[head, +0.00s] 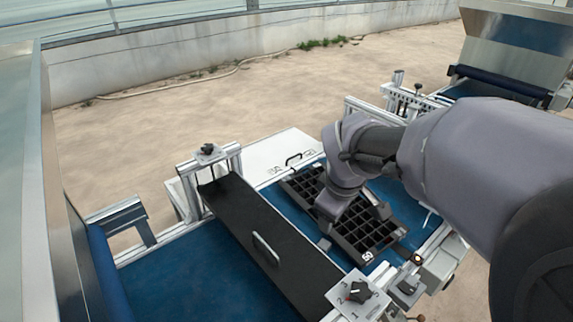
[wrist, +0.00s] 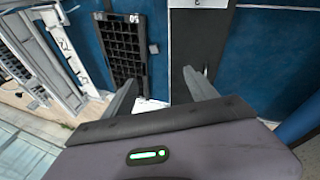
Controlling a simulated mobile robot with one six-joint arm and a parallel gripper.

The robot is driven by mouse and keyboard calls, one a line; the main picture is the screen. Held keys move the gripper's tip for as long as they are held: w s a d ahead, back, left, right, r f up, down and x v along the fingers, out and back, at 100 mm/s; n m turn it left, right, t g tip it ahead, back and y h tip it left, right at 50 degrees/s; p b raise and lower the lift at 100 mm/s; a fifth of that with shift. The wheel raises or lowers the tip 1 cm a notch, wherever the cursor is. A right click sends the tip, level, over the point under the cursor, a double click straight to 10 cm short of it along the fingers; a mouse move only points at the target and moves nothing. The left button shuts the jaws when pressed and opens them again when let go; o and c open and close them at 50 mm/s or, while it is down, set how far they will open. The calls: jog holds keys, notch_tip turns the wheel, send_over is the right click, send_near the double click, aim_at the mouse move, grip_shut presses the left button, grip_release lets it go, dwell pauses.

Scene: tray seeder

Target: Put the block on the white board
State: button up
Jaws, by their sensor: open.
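My gripper (head: 325,238) hangs low over the blue belt, between the black cell tray (head: 372,252) and the long dark cover. In the wrist view the two fingers of my gripper (wrist: 161,82) are spread apart, and no object shows held between them.
The long dark cover (head: 232,207) with a pale handle spans the belt (head: 180,282) to the left. A white control box (head: 357,296) with a black knob stands at the near side. White frame rails edge the belt. A concrete wall stands behind the sandy floor.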

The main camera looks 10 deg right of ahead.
jog(key=w+f+n+h+p, duration=0.1)
jog(key=w+f+n, duration=0.7)
jog(key=w, duration=0.1)
jog(key=n+g, duration=0.1)
jog(key=n, duration=0.9)
send_over(324, 244)
jog(key=s+a, duration=0.2)
jog(key=shift+h, duration=0.4)
jog(key=f, duration=2.7)
jog(key=shift+w+d+b, duration=0.1)
jog(key=shift+w+b, duration=0.1)
jog(key=shift+b, duration=0.1)
jog(key=x, duration=0.3)
jog(key=b+x, duration=0.1)
jog(key=x, duration=0.1)
jog(key=shift+s+f, duration=0.25)
jog(key=shift+s, duration=0.05)
jog(key=shift+w+d+f, duration=0.1)
jog(key=shift+w+f, duration=0.1)
jog(key=shift+f, duration=0.15)
jog(key=shift+r, duration=0.1)
grip_shut()
